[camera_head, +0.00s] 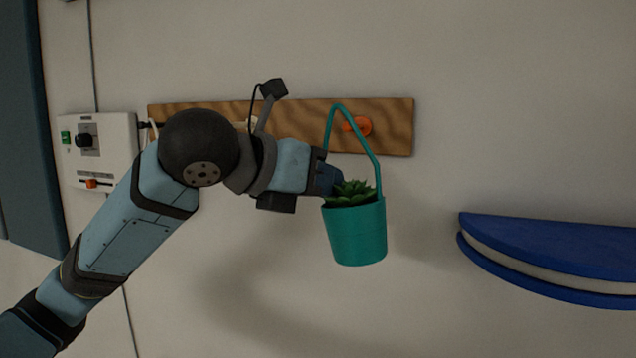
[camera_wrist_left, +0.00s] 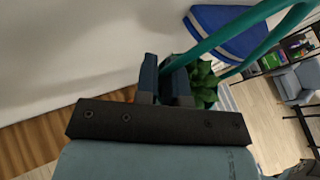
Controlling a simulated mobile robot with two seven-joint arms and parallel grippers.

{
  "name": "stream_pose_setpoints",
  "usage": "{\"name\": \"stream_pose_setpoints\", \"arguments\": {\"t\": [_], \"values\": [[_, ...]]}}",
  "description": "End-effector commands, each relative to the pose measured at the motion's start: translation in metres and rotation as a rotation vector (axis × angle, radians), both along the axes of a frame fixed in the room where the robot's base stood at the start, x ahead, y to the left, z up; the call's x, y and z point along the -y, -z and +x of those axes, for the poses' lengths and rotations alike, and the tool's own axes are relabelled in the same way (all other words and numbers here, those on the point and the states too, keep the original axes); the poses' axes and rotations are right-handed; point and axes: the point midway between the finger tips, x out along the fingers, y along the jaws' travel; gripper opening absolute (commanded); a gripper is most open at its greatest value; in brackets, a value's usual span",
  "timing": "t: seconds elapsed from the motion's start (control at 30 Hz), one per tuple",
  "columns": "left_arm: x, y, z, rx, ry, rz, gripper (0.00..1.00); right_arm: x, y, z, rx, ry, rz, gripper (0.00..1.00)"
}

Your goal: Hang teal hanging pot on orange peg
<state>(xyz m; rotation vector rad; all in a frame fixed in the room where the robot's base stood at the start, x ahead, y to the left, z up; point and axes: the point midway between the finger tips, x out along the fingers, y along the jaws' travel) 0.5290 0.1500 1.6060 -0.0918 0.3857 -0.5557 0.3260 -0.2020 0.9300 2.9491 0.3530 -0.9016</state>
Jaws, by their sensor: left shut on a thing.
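The teal hanging pot (camera_head: 356,233) holds a green succulent (camera_head: 352,191) and has a tall teal handle loop. My left gripper (camera_head: 334,181) is shut on the teal hanging pot at its left side, near the rim and the foot of the handle. The orange peg (camera_head: 359,126) sticks out of a wooden board on the wall. In the head view the peg shows inside the handle loop, below its top; I cannot tell whether the handle is around the peg or in front of it. In the left wrist view the handle (camera_wrist_left: 238,30) runs up past the closed fingers (camera_wrist_left: 163,82).
The wooden board (camera_head: 395,128) is fixed to the wall, partly behind my left arm. A white control box (camera_head: 98,150) hangs at the left. A blue half-round shelf (camera_head: 545,240) juts from the wall at the right. The wall below the pot is clear.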

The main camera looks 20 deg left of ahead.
Motion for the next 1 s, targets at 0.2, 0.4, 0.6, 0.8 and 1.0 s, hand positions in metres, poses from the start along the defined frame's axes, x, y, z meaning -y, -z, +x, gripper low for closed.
{"name": "stream_pose_setpoints", "arguments": {"t": [0.2, 0.4, 0.6, 0.8, 1.0], "values": [[0.000, 0.001, 0.013, -0.001, -0.001, -0.002, 0.00, 0.001, -0.001, 0.001, 0.002, -0.001, -0.001, 0.43], [0.001, 0.002, 0.025, 0.000, -0.001, -0.002, 0.00, 0.001, 0.000, 0.001, 0.002, 0.001, -0.002, 0.43], [0.001, 0.003, 0.037, 0.000, -0.001, -0.001, 0.00, 0.003, 0.002, 0.000, -0.002, 0.002, -0.004, 0.43], [0.002, 0.004, 0.049, -0.001, 0.000, -0.001, 0.00, 0.003, 0.002, 0.000, -0.003, 0.002, -0.005, 0.43], [0.002, 0.005, 0.061, -0.001, -0.001, -0.002, 0.00, 0.003, 0.002, 0.000, -0.003, 0.002, -0.005, 0.43]]}}
